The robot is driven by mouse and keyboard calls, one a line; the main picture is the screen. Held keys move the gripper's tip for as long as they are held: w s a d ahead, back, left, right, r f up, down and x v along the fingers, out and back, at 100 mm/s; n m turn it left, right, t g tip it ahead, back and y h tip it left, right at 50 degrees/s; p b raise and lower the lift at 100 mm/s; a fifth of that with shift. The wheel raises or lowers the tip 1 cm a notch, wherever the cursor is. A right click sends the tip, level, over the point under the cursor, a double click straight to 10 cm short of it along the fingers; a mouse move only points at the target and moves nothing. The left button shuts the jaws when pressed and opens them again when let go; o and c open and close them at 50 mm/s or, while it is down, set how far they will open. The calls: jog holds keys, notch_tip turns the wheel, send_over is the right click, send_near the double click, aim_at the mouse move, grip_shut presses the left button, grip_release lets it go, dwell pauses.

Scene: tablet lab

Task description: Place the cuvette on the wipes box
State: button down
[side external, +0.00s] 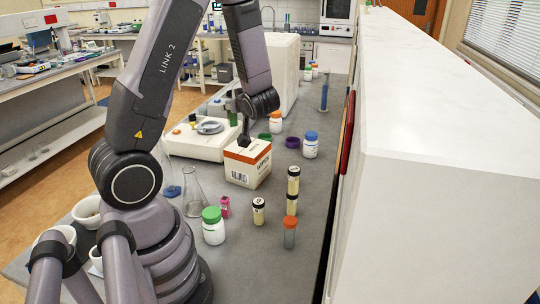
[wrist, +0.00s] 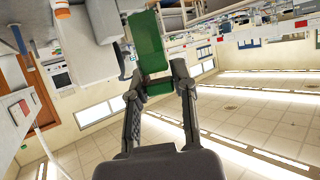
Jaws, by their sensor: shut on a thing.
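The wipes box (side external: 246,172), white with an orange band, stands on the grey bench in the side view. My gripper (wrist: 157,80) is shut on a green block-like piece, the cuvette (wrist: 150,45), which sticks out past the fingertips in the wrist view. In the side view, the end of my arm is small and dark near the top of the box. A dark piece overlaps the box top; I cannot tell whether it touches. The wipes box is not clearly seen in the wrist view, which looks out across the tilted room.
A white balance (side external: 203,142) stands left of the box. A flask (side external: 194,200), a green-capped jar (side external: 213,228), a pink bottle (side external: 225,207) and several small vials stand nearer. A blue-capped jar (side external: 310,147) and a purple ring (side external: 292,142) are right. A white partition (side external: 440,150) bounds the bench.

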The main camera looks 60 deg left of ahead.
jog(key=shift+n+g, duration=0.3)
jog(key=shift+g, duration=0.1)
jog(key=w+a+f, duration=0.2)
jog(key=a+f, duration=0.1)
jog(key=w+a+f, duration=0.2)
jog(key=w, duration=0.1)
jog(key=w+a+f, duration=0.2)
jog(key=a+f, duration=0.1)
jog(key=shift+w+a+f, duration=0.3)
jog(key=shift+a+f, duration=0.05)
jog(key=shift+w+a+f, duration=0.1)
jog(key=shift+f, duration=0.85)
jog(key=shift+w+a+f, duration=0.1)
jog(key=shift+f, duration=0.8)
jog(key=shift+f, duration=0.1)
jog(key=c, duration=0.9)
grip_release()
